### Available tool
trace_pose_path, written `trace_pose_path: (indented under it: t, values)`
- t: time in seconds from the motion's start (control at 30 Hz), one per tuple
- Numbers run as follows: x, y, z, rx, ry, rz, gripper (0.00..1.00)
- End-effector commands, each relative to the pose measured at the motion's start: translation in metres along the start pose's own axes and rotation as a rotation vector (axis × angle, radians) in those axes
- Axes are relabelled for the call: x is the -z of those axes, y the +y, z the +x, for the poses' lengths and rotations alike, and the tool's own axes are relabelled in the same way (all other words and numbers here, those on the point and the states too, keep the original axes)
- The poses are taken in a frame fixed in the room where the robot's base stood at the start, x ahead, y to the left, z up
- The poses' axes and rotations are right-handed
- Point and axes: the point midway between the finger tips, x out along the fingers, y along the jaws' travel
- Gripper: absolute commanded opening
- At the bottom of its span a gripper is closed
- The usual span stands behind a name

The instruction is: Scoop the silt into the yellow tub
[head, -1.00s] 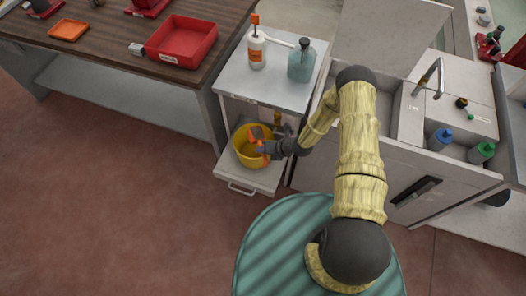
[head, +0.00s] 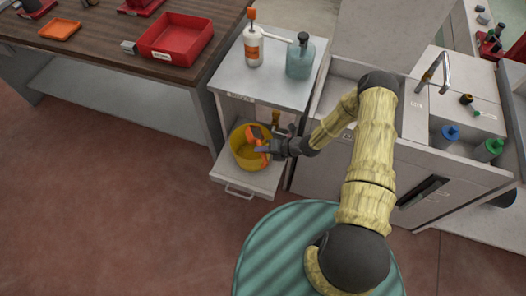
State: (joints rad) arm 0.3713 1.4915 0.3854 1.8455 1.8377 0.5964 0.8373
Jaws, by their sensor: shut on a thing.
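The yellow tub (head: 240,158) stands on the low pulled-out shelf of the grey cabinet. I cannot make out any silt in the tub or elsewhere.
A white bottle (head: 253,48) and a teal jug (head: 300,60) stand on the cabinet top (head: 240,80). A sink unit (head: 340,160) with a tap (head: 436,68) adjoins on the right. A red bin (head: 176,40) is on the workbench. The floor at left is clear.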

Motion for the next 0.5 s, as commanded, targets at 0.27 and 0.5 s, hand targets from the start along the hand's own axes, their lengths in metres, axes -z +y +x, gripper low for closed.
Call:
trace_pose_path:
  t: [0.27,0.5]
  values:
    - [0.0005,-0.0046,0.0016,-0.057,-0.002,0.031,0.00]
    - [0.0005,-0.0063,0.0012,-0.111,-0.001,0.060,0.00]
